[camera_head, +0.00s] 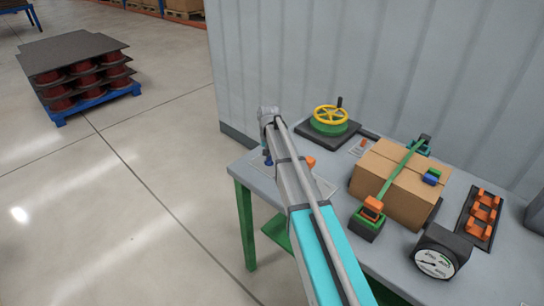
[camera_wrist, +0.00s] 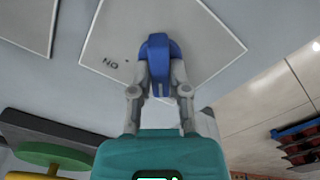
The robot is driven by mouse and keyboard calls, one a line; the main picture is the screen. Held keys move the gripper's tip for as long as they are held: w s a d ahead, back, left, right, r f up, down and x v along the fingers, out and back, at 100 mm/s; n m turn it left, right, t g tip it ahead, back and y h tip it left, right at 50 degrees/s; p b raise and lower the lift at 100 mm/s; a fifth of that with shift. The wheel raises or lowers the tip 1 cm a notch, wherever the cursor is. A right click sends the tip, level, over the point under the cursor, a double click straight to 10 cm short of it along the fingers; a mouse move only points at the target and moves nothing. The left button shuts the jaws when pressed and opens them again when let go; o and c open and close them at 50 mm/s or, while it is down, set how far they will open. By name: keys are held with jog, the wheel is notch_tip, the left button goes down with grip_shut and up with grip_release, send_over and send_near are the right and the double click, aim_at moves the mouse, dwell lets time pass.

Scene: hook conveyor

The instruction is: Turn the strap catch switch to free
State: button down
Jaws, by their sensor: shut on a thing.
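In the wrist view my gripper (camera_wrist: 161,82) is shut on a blue handle (camera_wrist: 159,50), one finger on each side of it. The handle stands over a pale plate (camera_wrist: 215,35) with a thin white outline and upside-down lettering that seems to read "ON". The handle's base and its exact angle on the plate are partly hidden. In the head view a small blue part (camera_head: 267,156) shows beside my arm at the table's left end, and the arm hides most of my gripper. A green strap (camera_head: 398,172) crosses a cardboard box (camera_head: 378,165), with an orange-topped catch (camera_head: 371,208) at its near end.
A yellow handwheel (camera_head: 331,117) on a dark base stands behind my arm. A dial gauge (camera_head: 437,260) and an orange rack (camera_head: 483,213) are at the right of the grey table. A corrugated wall (camera_head: 370,70) closes the back. Open floor lies left.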

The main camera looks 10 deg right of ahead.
jog(key=shift+s+a+n, duration=0.1)
jog(key=shift+n, duration=0.5)
jog(key=c, duration=0.6)
grip_release()
jog(key=shift+s, duration=0.1)
jog(key=s+d+r+n+p, duration=0.1)
jog(key=s, duration=2.8)
jog(key=shift+r+n+p, duration=0.4)
